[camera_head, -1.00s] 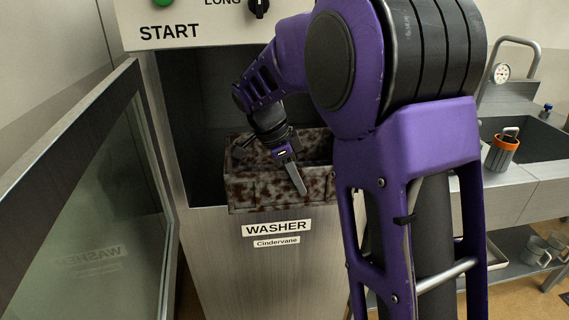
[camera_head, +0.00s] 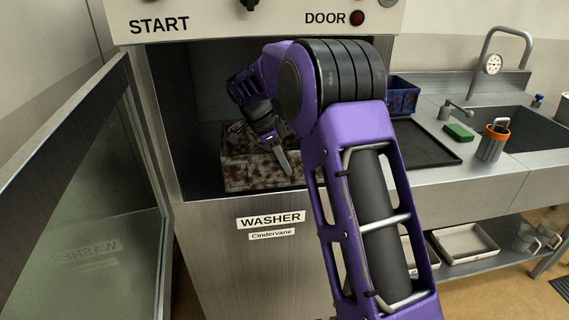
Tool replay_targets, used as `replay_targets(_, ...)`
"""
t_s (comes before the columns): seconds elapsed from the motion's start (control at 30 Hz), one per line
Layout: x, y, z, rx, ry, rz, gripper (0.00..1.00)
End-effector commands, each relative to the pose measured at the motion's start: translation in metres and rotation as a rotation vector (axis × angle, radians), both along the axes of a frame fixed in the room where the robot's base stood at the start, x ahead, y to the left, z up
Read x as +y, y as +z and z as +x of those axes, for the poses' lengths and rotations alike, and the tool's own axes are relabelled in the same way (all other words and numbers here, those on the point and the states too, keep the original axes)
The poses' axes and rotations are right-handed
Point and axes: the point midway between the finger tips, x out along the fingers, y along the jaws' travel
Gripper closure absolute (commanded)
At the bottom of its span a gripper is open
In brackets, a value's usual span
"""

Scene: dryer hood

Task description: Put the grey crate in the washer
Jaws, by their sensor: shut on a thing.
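The crate (camera_head: 250,178), grey with dark red-brown stains, is inside the open front of the washer (camera_head: 270,220), just behind its front edge. My gripper (camera_head: 279,158) is shut on the crate's near wall, with one finger showing outside it. I cannot tell whether the crate rests on the washer floor or is held a little above it. My arm hides the crate's right part and the right side of the opening. The washer door (camera_head: 90,210) stands open on the left.
To the right, a counter holds a blue bin (camera_head: 402,96), a black tray (camera_head: 425,143), a green sponge (camera_head: 459,132) and an orange-rimmed container (camera_head: 493,140) by the sink (camera_head: 525,128). A shelf below holds trays (camera_head: 465,243) and metal jugs (camera_head: 525,238).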

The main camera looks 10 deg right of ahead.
Motion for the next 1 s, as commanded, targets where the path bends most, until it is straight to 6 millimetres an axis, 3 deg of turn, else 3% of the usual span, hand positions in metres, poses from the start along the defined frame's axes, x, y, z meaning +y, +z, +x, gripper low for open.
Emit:
replay_targets(0.27,0.000,-0.002,0.001,-0.003,0.000,0.000,1.00)
replay_targets(0.3,0.000,-0.002,0.000,-0.001,0.000,0.000,0.85)
replay_targets(0.43,0.000,-0.001,0.000,-0.001,0.000,0.000,0.61)
replay_targets(0.83,0.002,0.005,0.000,-0.003,0.001,0.000,0.60)
replay_targets(1.0,0.026,0.012,0.000,0.000,0.007,0.001,0.60)
